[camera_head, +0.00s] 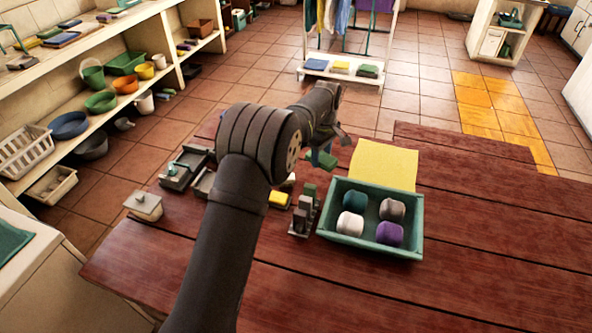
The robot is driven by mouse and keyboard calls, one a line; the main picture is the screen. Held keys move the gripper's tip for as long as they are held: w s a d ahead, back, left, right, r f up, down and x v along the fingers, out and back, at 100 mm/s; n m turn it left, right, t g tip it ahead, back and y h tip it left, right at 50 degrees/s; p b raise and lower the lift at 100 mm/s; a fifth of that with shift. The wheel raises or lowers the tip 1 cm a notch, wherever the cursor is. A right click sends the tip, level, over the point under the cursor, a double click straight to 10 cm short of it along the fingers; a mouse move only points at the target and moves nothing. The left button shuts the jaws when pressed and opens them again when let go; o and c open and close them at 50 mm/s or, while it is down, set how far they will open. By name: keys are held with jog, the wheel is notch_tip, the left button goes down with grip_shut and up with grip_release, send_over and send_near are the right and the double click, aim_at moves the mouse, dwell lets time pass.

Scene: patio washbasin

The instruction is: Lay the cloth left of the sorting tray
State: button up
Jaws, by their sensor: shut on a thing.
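The green sorting tray (420,243) stands on the red-brown wooden table. In it are a teal, a grey, a white and a purple roll. A small flat green piece, which looks like a folded cloth (320,160), is just beyond the tray's far left corner. My gripper (322,152) is over this green piece and appears shut on it; my arm and wrist hide part of the jaws. I cannot tell whether the cloth touches the table. A flat yellow sheet (385,165) lies right behind the tray.
Left of the tray are a grey stepped holder (303,218) and a yellow block (279,199). Grey trays (180,172) and a small lidded box (143,206) stand farther left. The table is clear right of the tray. Shelves (130,90) line the left wall.

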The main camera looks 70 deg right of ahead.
jog(key=shift+s+d+f, duration=0.2)
jog(key=w+d+f, duration=0.1)
jog(key=w+f, duration=0.1)
jog(key=w, duration=0.1)
jog(key=w+d+f, duration=0.2)
jog(key=w, duration=0.1)
jog(key=w+d+f, duration=0.1)
jog(key=w+f, duration=0.1)
jog(key=w, duration=0.2)
jog(key=shift+d+f, duration=0.35)
jog(key=shift+d, duration=0.05)
jog(key=shift+f, duration=2)
jog(key=shift+f, duration=0.2)
jog(key=o, duration=1)
jog(key=shift+c, duration=0.2)
jog(key=shift+r, duration=0.1)
